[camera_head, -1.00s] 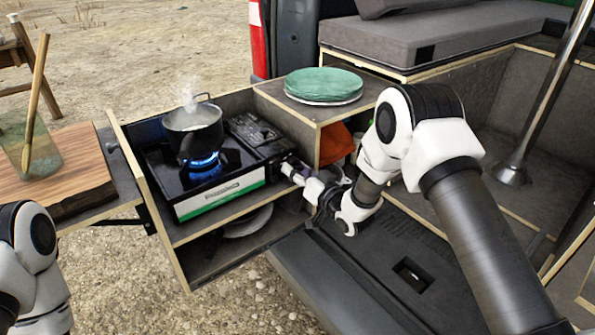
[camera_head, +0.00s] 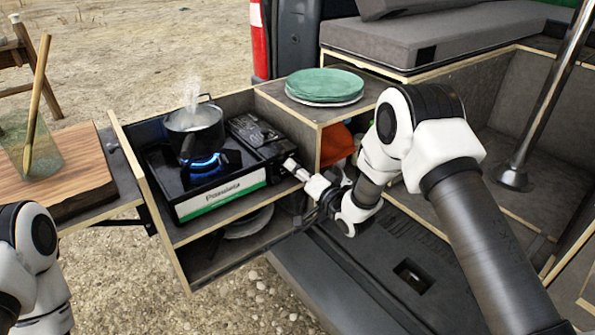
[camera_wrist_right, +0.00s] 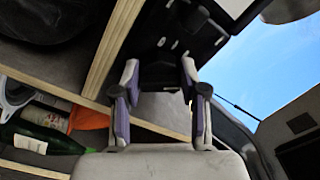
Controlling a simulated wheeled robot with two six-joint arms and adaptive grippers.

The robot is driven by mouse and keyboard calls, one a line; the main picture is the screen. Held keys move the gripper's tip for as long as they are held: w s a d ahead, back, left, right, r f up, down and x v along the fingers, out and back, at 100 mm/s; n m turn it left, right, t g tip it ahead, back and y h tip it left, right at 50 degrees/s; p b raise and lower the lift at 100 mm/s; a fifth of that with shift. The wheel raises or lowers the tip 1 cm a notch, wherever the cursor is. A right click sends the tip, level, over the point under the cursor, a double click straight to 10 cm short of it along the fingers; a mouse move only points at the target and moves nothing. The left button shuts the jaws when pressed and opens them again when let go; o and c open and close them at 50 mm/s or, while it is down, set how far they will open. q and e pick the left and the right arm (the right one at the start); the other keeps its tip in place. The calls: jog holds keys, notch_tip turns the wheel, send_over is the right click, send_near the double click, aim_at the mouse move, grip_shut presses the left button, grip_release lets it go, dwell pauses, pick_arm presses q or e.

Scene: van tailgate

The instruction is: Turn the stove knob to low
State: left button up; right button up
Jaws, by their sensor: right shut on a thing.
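The black camp stove (camera_head: 220,200) stands on a shelf with its blue flame (camera_head: 203,165) lit under a steaming pot (camera_head: 195,128). My right gripper (camera_head: 288,163) reaches the right end of the stove's front, where the knob sits; the gripper covers the knob in the head view. In the right wrist view the two fingers (camera_wrist_right: 159,72) are shut on a dark part between their tips, the stove knob (camera_wrist_right: 158,76). Its setting cannot be read. My left arm shows at the lower left of the head view, but its gripper is out of frame.
Green plates (camera_head: 324,84) sit on the cabinet top right of the stove. A wooden board (camera_head: 70,175) and a glass (camera_head: 30,150) stand on the left side table. A green bottle (camera_wrist_right: 45,138) lies in the compartment beside the gripper. A metal post (camera_head: 540,100) rises at right.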

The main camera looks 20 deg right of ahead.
dwell(0.3)
jog(key=o, duration=1.1)
jog(key=v, duration=1.2)
